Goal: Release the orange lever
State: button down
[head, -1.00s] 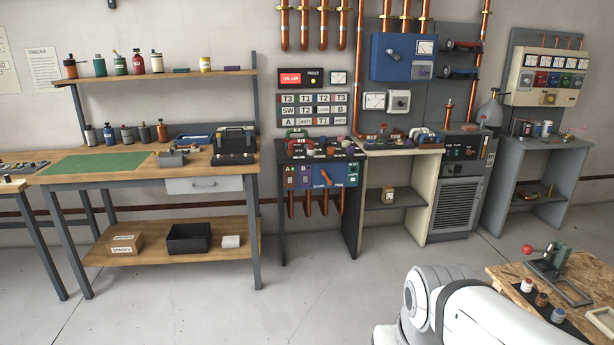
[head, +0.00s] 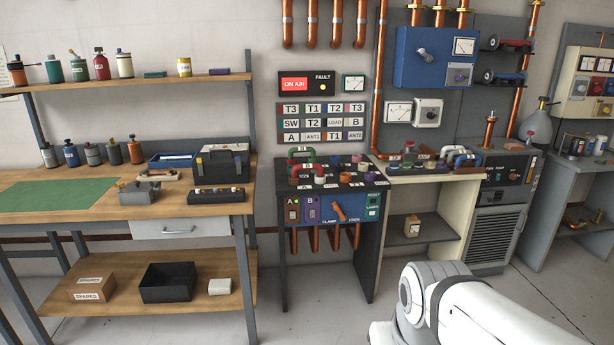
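The orange lever (head: 338,211) is on the blue front panel (head: 356,209) of the dark bench in the middle of the head view. It slants, and the words CLAMP and FREE stand below it. A red-brown module marked A (head: 293,210) and a purple module marked B (head: 311,209) are to its left. A green block marked RESET LAMPS (head: 373,205) is to its right. Part of my white arm shows at the bottom right, well apart from the lever. My gripper is not in view.
A wooden workbench (head: 200,208) with a drawer and lower shelf stands on the left. A cream bench (head: 450,200) and a grey cabinet (head: 497,225) stand right of the dark bench. The floor (head: 320,318) in front of the dark bench is clear.

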aim_at(336, 207)
jog(key=z, duration=0.15)
jog(key=i, duration=2)
jog(key=z, duration=0.2)
